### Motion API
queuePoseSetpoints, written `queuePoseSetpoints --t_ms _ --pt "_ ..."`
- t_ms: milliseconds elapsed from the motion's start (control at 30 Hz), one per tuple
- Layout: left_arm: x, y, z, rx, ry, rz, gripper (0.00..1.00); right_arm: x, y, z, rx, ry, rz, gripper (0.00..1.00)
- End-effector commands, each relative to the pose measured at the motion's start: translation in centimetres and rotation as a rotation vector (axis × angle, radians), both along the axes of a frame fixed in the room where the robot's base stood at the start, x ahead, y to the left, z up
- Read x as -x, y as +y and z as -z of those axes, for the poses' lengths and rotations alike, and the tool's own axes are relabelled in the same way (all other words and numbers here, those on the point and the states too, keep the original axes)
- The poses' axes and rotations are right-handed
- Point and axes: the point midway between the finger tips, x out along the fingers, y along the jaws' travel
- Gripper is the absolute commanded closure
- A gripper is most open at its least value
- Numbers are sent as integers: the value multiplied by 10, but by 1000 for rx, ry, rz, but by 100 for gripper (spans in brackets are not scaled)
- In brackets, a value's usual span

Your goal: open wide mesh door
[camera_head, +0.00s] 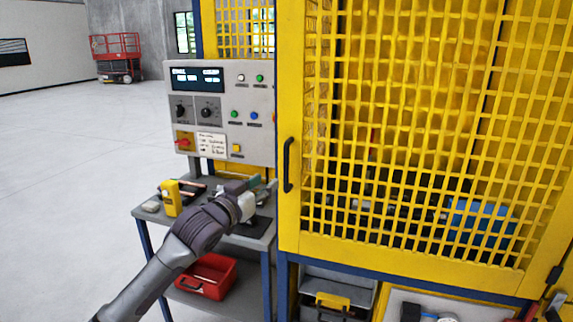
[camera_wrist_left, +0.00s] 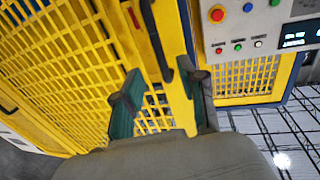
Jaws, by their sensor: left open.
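The yellow mesh door (camera_head: 430,130) fills the right half of the head view and looks shut in its frame. Its black upright handle (camera_head: 288,165) is on the left edge of the door. My left gripper (camera_head: 262,196) is left of and below the handle, in front of the table, and apart from the handle in that view. In the left wrist view my left gripper (camera_wrist_left: 160,90) has its two green-padded fingers spread with nothing between them. The dark handle (camera_wrist_left: 155,40) shows beyond and between the fingers there. My right gripper is not in view.
A grey control panel (camera_head: 215,105) stands left of the door. Below it a table (camera_head: 150,210) holds a yellow device (camera_head: 170,198) and tools, with a red bin (camera_head: 207,276) underneath. Open floor (camera_head: 60,190) lies to the left. A red lift (camera_head: 116,55) stands far back.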

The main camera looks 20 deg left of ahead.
Motion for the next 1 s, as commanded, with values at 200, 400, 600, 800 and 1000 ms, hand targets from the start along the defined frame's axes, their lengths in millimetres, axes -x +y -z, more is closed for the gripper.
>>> queuePoseSetpoints --t_ms 200,400,600,800,1000 --pt "-44 -11 -4 0 1 -1 59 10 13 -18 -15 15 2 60" --pt "-75 -18 -4 -1 0 0 59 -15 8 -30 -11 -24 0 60" --pt "-93 -22 -1 0 1 0 59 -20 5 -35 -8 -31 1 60" --pt "-99 -23 0 0 1 -1 59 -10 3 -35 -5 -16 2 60" --pt "-99 -23 0 -1 1 -1 59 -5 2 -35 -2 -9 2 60"
